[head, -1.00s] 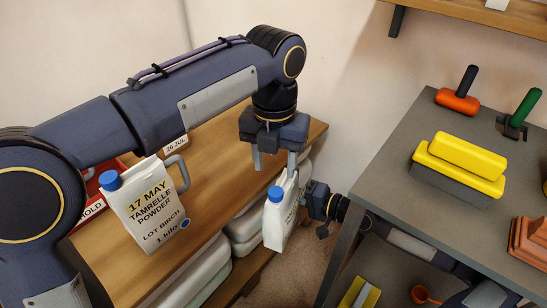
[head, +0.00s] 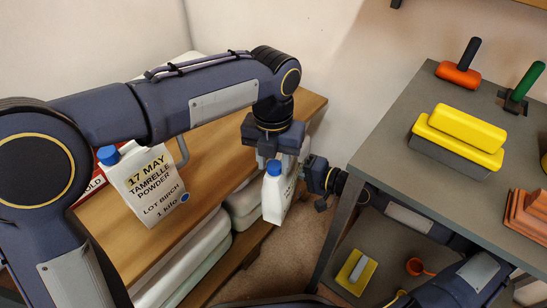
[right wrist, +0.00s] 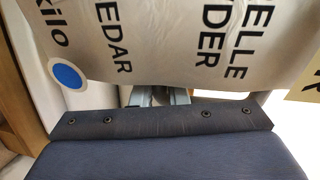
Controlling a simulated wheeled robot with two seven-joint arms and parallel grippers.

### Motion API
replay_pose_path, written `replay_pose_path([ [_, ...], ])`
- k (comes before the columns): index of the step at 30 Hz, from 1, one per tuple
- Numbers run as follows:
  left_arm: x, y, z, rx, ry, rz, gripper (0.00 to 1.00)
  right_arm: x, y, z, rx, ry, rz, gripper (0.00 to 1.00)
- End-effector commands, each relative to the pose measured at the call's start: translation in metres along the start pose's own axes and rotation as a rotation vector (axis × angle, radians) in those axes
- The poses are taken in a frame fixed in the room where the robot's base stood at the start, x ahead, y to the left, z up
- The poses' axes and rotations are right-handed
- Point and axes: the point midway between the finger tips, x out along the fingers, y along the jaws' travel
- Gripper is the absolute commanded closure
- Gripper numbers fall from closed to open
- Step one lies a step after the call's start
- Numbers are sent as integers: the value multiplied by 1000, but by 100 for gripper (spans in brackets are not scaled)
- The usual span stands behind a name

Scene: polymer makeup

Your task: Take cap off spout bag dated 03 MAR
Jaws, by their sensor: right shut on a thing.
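A white spout bag (head: 276,198) with a blue cap (head: 274,168) hangs nearly upright between the bench and the grey table. My right gripper (head: 303,170) is shut on it near the top. In the right wrist view the bag (right wrist: 165,40) fills the top, with "CEDAR" and "kilo" partly readable; its date is not visible. My left gripper (head: 275,157) points down just above the bag, fingers apart, with the cap at about the level of the fingertips. I cannot tell whether they touch it.
Another white bag (head: 148,185), labelled 17 MAY and capped blue, stands on the wooden bench (head: 222,162). The grey table (head: 385,145) holds a yellow block (head: 459,137), an orange-based tool (head: 458,74) and a green-handled tool (head: 523,88).

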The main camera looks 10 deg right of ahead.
Motion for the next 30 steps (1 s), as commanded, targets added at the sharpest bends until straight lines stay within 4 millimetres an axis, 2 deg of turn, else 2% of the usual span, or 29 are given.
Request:
replay_pose_path([
  [1, 0, 0, 0, 0, 0, 0, 71, 0, -1, 0, 1, 0, -2, 100],
  [7, 0, 0, 0, 0, 0, 0, 97, 0, -1, 0, 1, 0, -2, 100],
  [11, 0, 0, 0, -20, 0, 0, 99, 0, -1, 0, 1, 0, -2, 100],
  [14, -1, 0, 0, -136, 0, 0, 99, 0, -1, 0, 1, 0, -1, 100],
  [17, -1, -1, 0, -360, 2, 0, 99, 0, -1, 0, 1, 0, -1, 100],
  [30, -2, -3, 2, -1554, 9, 0, 99, 0, 0, 0, 1, 0, -1, 100],
])
